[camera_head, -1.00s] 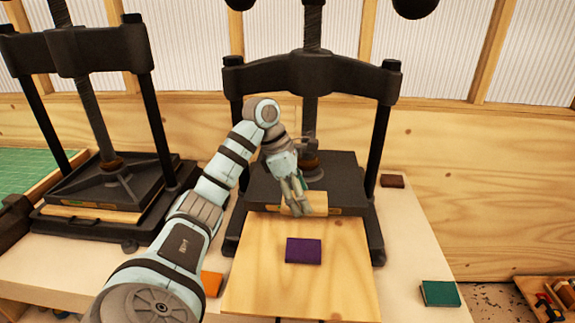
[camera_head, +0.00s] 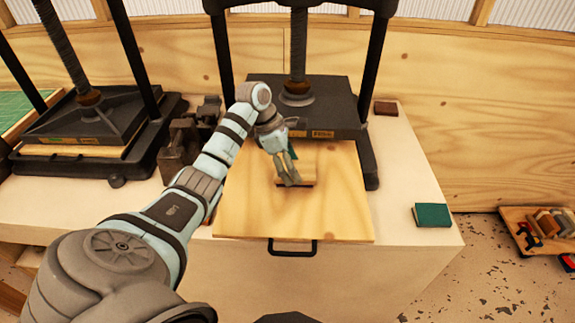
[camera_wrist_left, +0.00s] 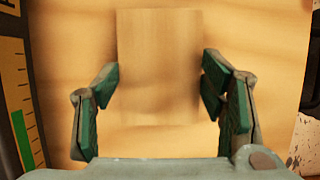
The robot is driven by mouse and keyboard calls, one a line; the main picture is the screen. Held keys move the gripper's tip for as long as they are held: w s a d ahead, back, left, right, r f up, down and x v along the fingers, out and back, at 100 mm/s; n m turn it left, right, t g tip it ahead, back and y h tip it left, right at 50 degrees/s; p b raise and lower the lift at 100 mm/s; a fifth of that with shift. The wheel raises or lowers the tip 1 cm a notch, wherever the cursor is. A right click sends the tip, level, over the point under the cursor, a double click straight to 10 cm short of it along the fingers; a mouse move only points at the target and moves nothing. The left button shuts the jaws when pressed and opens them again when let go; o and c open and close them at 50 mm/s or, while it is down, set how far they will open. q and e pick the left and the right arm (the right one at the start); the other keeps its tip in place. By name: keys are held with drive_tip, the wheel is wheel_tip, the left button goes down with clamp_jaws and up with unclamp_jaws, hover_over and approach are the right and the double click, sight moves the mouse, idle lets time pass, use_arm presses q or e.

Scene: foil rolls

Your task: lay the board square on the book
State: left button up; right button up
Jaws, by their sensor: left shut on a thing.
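My left gripper (camera_head: 290,183) is shut on a small pale wooden board (camera_head: 306,165), above the plywood sheet in front of the right press. In the left wrist view the board (camera_wrist_left: 160,50) lies between the two green-padded fingers (camera_wrist_left: 160,92), looking about square to them. The purple book is mostly or wholly hidden under the board and gripper; a thin dark edge shows below the board. I cannot tell whether the board touches the book. My right gripper is not in view.
The plywood sheet (camera_head: 300,222) has bare room around the board. The right press's black platen (camera_head: 325,98) stands just behind. A green book (camera_head: 432,215) and a brown block (camera_head: 386,108) lie to the right. A second press (camera_head: 80,125) stands at left.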

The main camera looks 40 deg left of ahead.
use_arm(q)
drive_tip(key=shift+r, duration=0.1)
drive_tip(key=shift+c, duration=0.6)
drive_tip(key=shift+f, duration=0.25)
drive_tip(key=o, duration=1.3)
drive_tip(key=shift+r, duration=0.1)
drive_tip(key=shift+r+p, duration=0.3)
drive_tip(key=shift+p, duration=0.05)
drive_tip(key=v, duration=0.7)
drive_tip(key=shift+a+r+b, duration=0.2)
drive_tip(key=shift+r+b, duration=0.15)
drive_tip(key=p+v, duration=0.3)
drive_tip(key=v, duration=0.1)
drive_tip(key=shift+s+r, duration=0.1)
